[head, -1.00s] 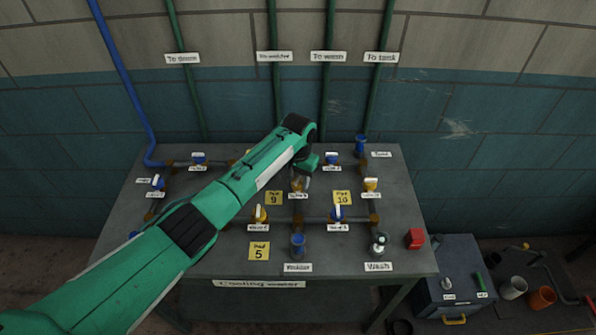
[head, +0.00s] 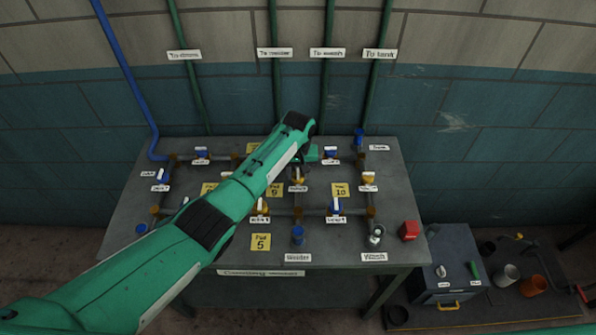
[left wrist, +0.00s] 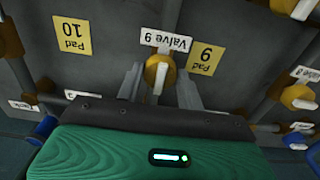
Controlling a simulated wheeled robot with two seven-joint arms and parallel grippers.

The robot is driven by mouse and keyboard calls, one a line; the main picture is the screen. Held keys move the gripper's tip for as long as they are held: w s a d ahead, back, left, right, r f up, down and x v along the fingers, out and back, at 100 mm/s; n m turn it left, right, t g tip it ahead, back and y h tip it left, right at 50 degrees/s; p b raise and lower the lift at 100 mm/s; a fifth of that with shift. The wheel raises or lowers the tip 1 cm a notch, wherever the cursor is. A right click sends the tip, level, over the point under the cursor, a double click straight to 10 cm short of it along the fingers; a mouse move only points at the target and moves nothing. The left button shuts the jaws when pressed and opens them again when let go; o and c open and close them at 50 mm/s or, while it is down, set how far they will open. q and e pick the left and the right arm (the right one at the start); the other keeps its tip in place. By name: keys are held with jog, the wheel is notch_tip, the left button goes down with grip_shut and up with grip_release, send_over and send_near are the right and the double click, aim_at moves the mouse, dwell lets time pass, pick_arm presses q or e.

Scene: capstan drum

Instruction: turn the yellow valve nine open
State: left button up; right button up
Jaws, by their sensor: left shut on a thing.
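Valve nine (left wrist: 158,70) is a yellow knob with a pale bar handle, beside a "Valve 9" label (left wrist: 166,40) in the left wrist view. It also shows small in the head view (head: 298,178), near the yellow "Pad 9" note (head: 274,189). My left gripper (left wrist: 159,88) has one finger on each side of this valve and is shut on it. In the head view the left gripper (head: 300,166) is partly hidden by its own wrist. The exact handle angle is hard to read. My right gripper is out of view.
Other blue and yellow valves stand close by on the grey pipe table (head: 395,245), including a yellow one (head: 368,178) and a blue one (head: 336,206). A red block (head: 409,230) sits at the right edge. A grey box (head: 445,270) stands right of the table.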

aim_at(298, 173)
pick_arm(q)
jog(key=shift+r, duration=0.1)
jog(key=o, duration=1)
jog(key=shift+r+b, duration=1.6)
jog(key=shift+r, duration=5.3)
jog(key=shift+f, duration=0.15)
